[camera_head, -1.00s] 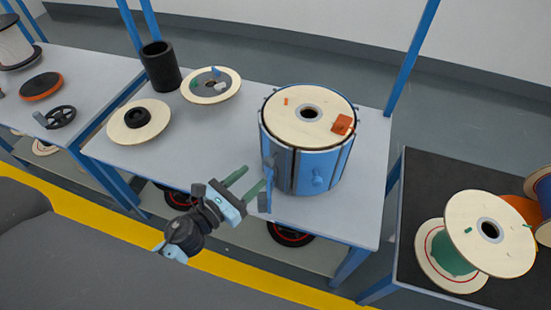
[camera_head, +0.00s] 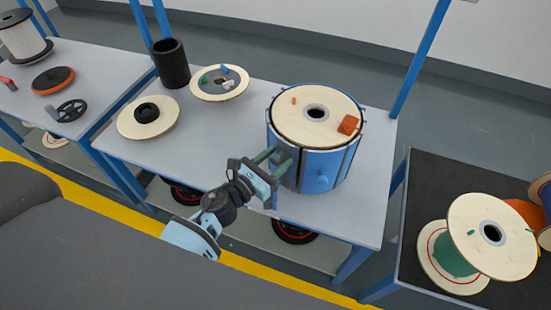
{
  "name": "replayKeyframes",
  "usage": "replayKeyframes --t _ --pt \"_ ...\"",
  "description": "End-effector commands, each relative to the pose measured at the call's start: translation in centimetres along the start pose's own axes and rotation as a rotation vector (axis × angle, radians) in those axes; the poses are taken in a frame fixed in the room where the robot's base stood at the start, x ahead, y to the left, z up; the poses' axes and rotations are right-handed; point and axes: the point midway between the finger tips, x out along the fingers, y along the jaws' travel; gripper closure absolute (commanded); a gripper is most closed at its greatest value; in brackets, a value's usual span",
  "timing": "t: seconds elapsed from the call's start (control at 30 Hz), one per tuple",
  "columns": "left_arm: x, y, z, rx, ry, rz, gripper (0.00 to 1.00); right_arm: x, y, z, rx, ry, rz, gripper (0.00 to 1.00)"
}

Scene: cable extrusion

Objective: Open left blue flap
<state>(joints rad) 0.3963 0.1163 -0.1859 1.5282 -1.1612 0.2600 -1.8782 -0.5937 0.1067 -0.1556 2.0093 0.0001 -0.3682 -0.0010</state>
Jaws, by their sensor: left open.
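A blue drum-shaped housing (camera_head: 323,167) stands at the front right of the grey table with a wooden-flanged spool (camera_head: 303,118) inside it. Its front is made of blue curved flaps, and a blue knob (camera_head: 322,176) sticks out of the front one. The left blue flap (camera_head: 286,178) is on the side facing my left gripper and is partly hidden by it. My left gripper (camera_head: 279,158) has its green fingers apart, with their tips at the flap's surface around a dark knob-like part. I cannot tell whether they touch it. My right gripper is out of view.
Two pale discs (camera_head: 165,128) (camera_head: 205,94) and a black cylinder (camera_head: 172,64) stand at the back left of the table. A black-topped table (camera_head: 424,178) with cable spools (camera_head: 483,226) is on the right. The table's middle left is clear.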

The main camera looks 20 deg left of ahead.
Motion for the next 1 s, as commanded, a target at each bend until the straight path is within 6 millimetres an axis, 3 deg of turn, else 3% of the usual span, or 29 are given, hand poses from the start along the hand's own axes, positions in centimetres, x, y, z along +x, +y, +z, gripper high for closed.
replayKeyframes --t 0.07,0.4,0.77,1.0 --pt "0.0 0.0 0.0 0.000 0.000 0.000 0.57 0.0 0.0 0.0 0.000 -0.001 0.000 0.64" --pt "0.0 0.0 0.0 0.000 0.000 0.000 1.00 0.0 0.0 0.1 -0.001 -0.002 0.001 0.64" --pt "-0.3 0.4 -0.1 0.004 0.002 -0.017 1.00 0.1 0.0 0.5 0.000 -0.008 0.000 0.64" --pt "-1.4 1.9 -0.4 0.005 0.004 -0.089 1.00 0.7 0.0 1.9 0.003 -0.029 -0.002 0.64"
